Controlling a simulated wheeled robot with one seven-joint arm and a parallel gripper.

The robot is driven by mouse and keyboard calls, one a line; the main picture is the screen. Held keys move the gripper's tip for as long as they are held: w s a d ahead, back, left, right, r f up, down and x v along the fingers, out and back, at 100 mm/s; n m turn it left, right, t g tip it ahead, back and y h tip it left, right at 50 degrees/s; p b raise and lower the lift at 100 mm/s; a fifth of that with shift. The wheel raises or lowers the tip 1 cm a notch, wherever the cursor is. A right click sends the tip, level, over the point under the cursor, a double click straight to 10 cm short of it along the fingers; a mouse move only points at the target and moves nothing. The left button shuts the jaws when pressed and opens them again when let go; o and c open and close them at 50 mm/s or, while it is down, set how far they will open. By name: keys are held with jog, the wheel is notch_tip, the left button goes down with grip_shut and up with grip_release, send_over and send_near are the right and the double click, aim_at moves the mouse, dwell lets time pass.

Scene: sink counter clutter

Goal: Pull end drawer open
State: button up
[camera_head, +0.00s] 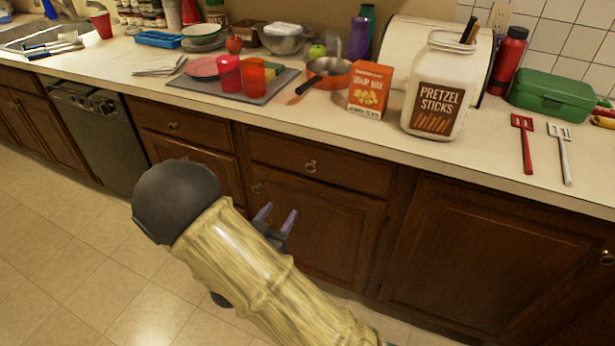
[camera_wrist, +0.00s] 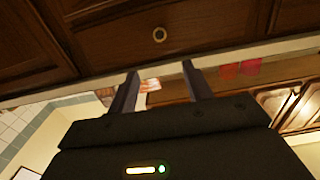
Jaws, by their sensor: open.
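The right-hand drawer (camera_head: 318,168) is a dark wooden front under the counter, with a small ring-shaped brass knob (camera_head: 310,166). It looks closed. Another closed drawer (camera_head: 190,128) with a knob (camera_head: 172,125) lies to its left. My gripper (camera_head: 278,212) is open and empty, below and in front of the right-hand drawer, with its fingers pointing up. In the wrist view, which looks upside down, a drawer front with a ring knob (camera_wrist: 159,34) shows beyond the open fingertips (camera_wrist: 160,70). The fingers look apart from the knob.
Cabinet doors (camera_head: 460,250) stand below and to the right, and a dishwasher (camera_head: 98,135) to the left. The tiled floor (camera_head: 60,250) at left is clear.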

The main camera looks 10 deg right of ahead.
aim_at(310, 167)
jog(key=b+x, duration=0.1)
jog(key=x, duration=1.6)
jog(key=shift+w+d, duration=0.15)
grip_shut()
